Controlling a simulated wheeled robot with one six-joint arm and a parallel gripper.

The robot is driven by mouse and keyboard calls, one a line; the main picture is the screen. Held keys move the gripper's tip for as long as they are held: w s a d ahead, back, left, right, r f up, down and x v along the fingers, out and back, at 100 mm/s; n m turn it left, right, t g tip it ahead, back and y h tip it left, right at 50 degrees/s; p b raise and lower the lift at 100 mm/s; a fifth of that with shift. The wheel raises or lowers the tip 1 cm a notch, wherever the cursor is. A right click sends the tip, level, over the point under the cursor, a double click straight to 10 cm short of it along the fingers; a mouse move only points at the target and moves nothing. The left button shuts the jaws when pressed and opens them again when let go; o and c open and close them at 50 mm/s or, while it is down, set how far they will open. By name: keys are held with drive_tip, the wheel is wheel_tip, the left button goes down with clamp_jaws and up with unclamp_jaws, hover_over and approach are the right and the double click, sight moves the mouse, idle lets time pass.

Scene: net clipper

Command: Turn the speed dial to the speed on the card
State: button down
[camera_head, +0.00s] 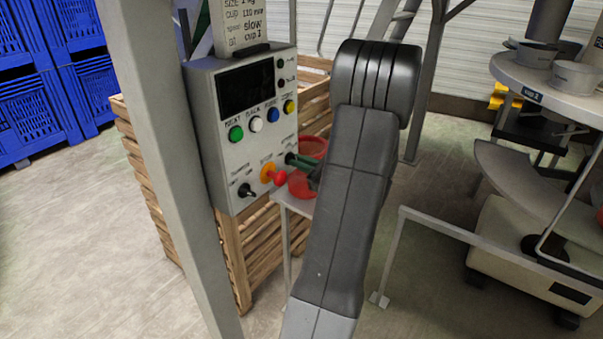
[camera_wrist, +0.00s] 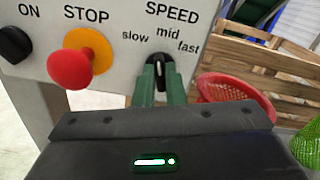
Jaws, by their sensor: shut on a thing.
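The card (camera_head: 237,22) stands on top of the grey control box (camera_head: 205,110) and reads "slow" on its speed line. The speed dial (camera_wrist: 160,70) is a dark knob under the labels slow, mid and fast in the wrist view. My gripper (camera_wrist: 161,80) has its green fingers on either side of the dial and is shut on it. The dial's grip stands about upright, under mid; its exact setting is partly hidden by the fingers. In the head view my gripper (camera_head: 298,161) is at the box's right edge, partly behind my arm.
A red stop button (camera_wrist: 70,68) on a yellow base sits just left of the dial, with a black ON switch (camera_wrist: 14,45) beyond it. A red basket (camera_wrist: 222,88) is close on the right. A grey post (camera_head: 165,150) stands left of the box.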

drive_tip(key=n+b, duration=0.5)
drive_tip(key=b, duration=0.2)
drive_tip(key=shift+s+f+b, duration=0.1)
drive_tip(key=shift+f+b, duration=0.05)
drive_tip(key=shift+b, duration=0.15)
drive_tip(key=shift+n, duration=0.4)
drive_tip(key=c, duration=1.5)
unclamp_jaws()
drive_tip(key=b+v, duration=0.1)
drive_tip(key=v, duration=1.2)
drive_tip(key=shift+s+d, duration=0.25)
drive_tip(key=shift+d, duration=0.05)
